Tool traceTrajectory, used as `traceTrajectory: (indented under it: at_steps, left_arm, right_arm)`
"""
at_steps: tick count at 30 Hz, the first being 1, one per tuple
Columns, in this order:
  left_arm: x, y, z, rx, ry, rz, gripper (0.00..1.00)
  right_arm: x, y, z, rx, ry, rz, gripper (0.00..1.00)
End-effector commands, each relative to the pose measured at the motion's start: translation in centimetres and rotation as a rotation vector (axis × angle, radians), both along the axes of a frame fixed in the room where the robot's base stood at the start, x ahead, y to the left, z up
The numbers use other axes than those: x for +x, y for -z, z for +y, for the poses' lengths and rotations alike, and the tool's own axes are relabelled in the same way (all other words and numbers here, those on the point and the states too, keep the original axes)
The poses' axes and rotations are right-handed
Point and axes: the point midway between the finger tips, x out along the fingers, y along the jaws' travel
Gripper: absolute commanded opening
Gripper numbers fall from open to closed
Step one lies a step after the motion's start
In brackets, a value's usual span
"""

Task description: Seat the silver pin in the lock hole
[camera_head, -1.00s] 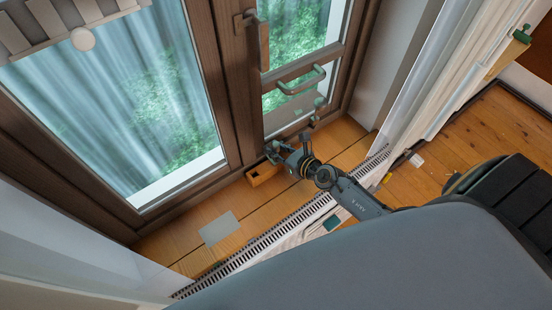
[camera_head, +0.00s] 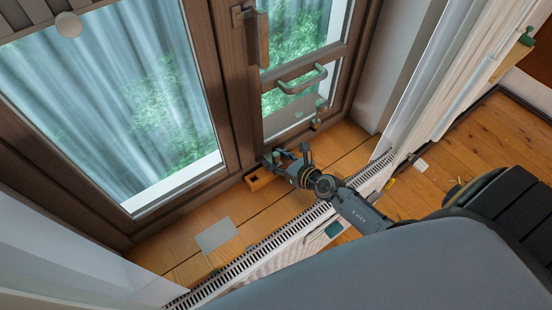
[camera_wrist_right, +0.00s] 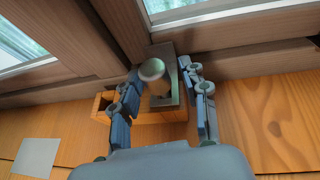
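A short upright cylinder with a pale silver-grey top (camera_wrist_right: 152,70) stands between my right fingers in the right wrist view; it looks like the pin. A dark grey plate (camera_wrist_right: 171,60) is behind it, against the window frame. I cannot make out the lock hole. My right gripper (camera_head: 289,157) is low by the foot of the frame, and its fingers (camera_wrist_right: 163,92) are spread on both sides of the cylinder. A gap shows at the right finger; the left finger is close to the cylinder, and contact is unclear. My left gripper is out of view.
A small wooden box (camera_head: 258,181) with an open compartment sits on the sill below the gripper. The brown window frame (camera_head: 228,80) rises behind, with a grey-green handle (camera_head: 301,79). A grey card (camera_head: 216,234) lies on the wooden sill. A slotted white radiator (camera_head: 275,243) edges the sill.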

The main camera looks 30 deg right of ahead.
Motion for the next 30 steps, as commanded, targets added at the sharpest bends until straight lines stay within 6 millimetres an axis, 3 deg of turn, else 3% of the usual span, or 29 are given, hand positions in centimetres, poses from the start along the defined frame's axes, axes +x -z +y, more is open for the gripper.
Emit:
traceTrajectory:
  at_steps: [8, 21, 30]
  left_arm:
    - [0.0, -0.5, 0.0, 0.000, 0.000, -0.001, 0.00]
    - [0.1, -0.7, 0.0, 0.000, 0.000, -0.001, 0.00]
    - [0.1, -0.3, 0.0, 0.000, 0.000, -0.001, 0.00]
  right_arm:
    - [0.0, -0.6, 0.0, 0.000, 0.000, 0.000, 0.44]
    - [-7.4, -3.3, -2.1, -0.002, 0.000, 0.003, 0.44]
    - [-10.4, -4.7, -2.9, -0.001, 0.000, 0.000, 0.44]
